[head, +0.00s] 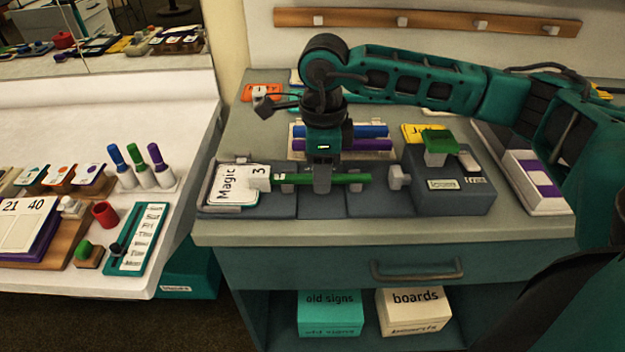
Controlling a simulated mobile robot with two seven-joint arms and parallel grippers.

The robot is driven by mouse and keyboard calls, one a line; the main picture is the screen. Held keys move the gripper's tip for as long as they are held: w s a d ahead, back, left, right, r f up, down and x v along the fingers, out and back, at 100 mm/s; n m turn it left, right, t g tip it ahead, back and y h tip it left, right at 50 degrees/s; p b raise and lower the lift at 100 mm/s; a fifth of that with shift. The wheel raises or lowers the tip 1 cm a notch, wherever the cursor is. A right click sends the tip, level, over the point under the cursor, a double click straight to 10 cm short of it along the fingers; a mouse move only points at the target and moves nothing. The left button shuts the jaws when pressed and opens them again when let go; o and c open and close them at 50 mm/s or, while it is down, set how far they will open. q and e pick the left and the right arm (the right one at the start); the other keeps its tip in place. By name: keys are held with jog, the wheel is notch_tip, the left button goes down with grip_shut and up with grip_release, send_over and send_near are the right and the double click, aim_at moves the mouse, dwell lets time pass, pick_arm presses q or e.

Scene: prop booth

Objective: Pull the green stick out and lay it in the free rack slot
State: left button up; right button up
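The green stick (345,178) lies level, left to right, above a grey-blue base at the front of the cabinet top. Small grey supports show near both its ends; I cannot tell if it rests on them. My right gripper (322,180) points down over its middle, with one finger in front of the stick. The other finger is hidden, so its grip is unclear. Behind, a pale rack (297,152) holds a blue stick (370,131) and a purple stick (375,145). My gripper hides part of the rack, and no empty slot shows clearly. My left gripper is out of view.
A "Magic 3" card (230,185) lies at the left. A white box (532,182) stands farther right.

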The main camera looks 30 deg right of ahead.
aim_at(336, 175)
grip_shut()
jog(key=shift+s+d, duration=0.15)
jog(key=shift+d, duration=0.05)
jog(key=shift+s+d, duration=0.5)
jog(key=shift+d, duration=0.35)
jog(key=shift+s+d, duration=0.1)
jog(key=shift+r, duration=0.15)
jog(key=shift+r+p, duration=2.05)
jog(key=shift+r, duration=1.3)
